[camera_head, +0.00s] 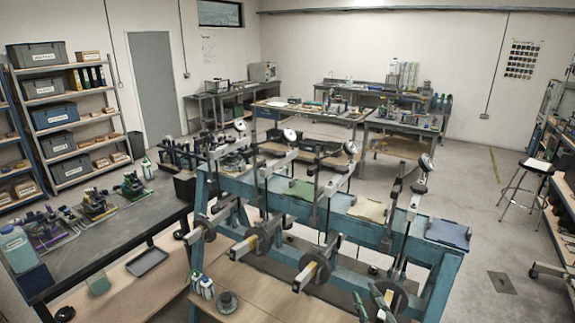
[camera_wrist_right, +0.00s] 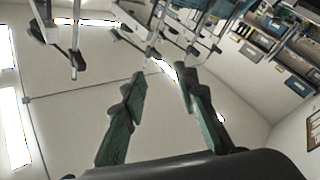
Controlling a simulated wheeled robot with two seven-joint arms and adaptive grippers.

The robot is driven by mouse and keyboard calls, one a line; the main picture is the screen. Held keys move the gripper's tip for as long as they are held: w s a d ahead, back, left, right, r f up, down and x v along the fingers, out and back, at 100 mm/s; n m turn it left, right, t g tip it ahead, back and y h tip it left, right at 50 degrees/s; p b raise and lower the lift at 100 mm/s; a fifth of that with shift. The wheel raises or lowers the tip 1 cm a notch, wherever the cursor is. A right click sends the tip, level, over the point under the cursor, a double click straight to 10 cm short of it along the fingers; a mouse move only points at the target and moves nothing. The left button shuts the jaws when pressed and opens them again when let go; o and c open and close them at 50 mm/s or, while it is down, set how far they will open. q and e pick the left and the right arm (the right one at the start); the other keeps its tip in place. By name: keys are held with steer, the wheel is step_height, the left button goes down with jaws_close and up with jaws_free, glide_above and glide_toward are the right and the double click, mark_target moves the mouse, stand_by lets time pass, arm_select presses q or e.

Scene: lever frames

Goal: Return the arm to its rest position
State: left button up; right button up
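The blue lever frame (camera_head: 445,283) stands in the middle of the head view. It carries several upright metal levers (camera_head: 412,208) and round dark discs (camera_head: 315,266) with grey bars. My right gripper (camera_head: 372,308) shows small and partly cut off at the bottom edge of the head view, near the frame's front right disc. In the right wrist view, the two dark green fingers of the right gripper (camera_wrist_right: 160,75) stand apart with nothing between them. Levers (camera_wrist_right: 74,45) hang tilted at the top of that view, beyond the fingertips. My left gripper is not in view.
A dark workbench (camera_head: 120,222) with small devices stands at the left. Shelves (camera_head: 75,128) with bins stand behind it. Work tables (camera_head: 310,112) stand at the back. A stool (camera_head: 538,168) is at the right. Floor is open between the frame and the stool.

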steer(key=s+d+f+m+g+h, duration=0.35)
steer(key=d+f, duration=0.35)
steer(key=f, duration=0.3)
steer(key=s+d+f+m+g+h, duration=0.35)
steer(key=s+d+f, duration=0.2)
steer(key=f, duration=0.45)
steer(key=s+d+f+m+g+y, duration=0.1)
steer(key=s+f+g, duration=0.4)
steer(key=s+f, duration=0.55)
steer(key=s+d+f+m+g, duration=0.15)
steer(key=s+f+g, duration=0.4)
steer(key=s, duration=0.75)
steer(key=s+a+f, duration=0.1)
steer(key=s+f, duration=0.1)
steer(key=f, duration=1.4)
steer(key=s+a+f, duration=0.1)
steer(key=f, duration=1.5)
steer(key=s+f+g+y, duration=0.1)
steer(key=s+f, duration=1.5)
steer(key=s, duration=0.3)
steer(key=shift+f+n, duration=0.25)
steer(key=shift+n, duration=0.2)
